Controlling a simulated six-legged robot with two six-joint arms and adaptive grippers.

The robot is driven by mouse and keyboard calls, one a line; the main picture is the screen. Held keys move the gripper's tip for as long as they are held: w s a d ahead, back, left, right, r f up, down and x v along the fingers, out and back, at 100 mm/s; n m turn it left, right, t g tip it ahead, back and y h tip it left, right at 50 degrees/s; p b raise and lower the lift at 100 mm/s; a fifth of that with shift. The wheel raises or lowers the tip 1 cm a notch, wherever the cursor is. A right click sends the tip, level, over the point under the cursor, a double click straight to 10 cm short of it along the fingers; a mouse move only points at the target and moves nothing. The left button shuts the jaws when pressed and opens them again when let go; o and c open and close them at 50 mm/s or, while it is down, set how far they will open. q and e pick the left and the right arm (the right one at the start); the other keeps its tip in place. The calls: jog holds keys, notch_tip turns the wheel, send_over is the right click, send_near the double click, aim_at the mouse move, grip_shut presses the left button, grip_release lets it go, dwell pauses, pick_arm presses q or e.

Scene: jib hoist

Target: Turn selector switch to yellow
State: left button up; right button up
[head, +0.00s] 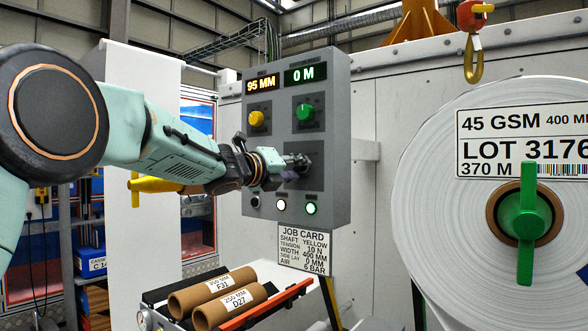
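A grey control panel (336,150) stands in the middle of the head view. It carries a yellow knob (256,118) at upper left and a green knob (306,112) at upper right. My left gripper (297,166) is in front of the panel's lower right square, below the green knob. My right gripper is out of view.
A job card (303,247) under the panel reads shaft yellow. Displays above show 95 MM and 0 M. Round buttons (281,205) line the panel's bottom. Cardboard cores (213,292) lie below.

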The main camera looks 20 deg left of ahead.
pick_arm(q)
jog(key=o, duration=0.4)
jog(key=shift+s+a+r, duration=0.1)
jog(key=v, duration=1.1)
jog(key=shift+s, duration=0.4)
jog(key=shift+a, duration=0.1)
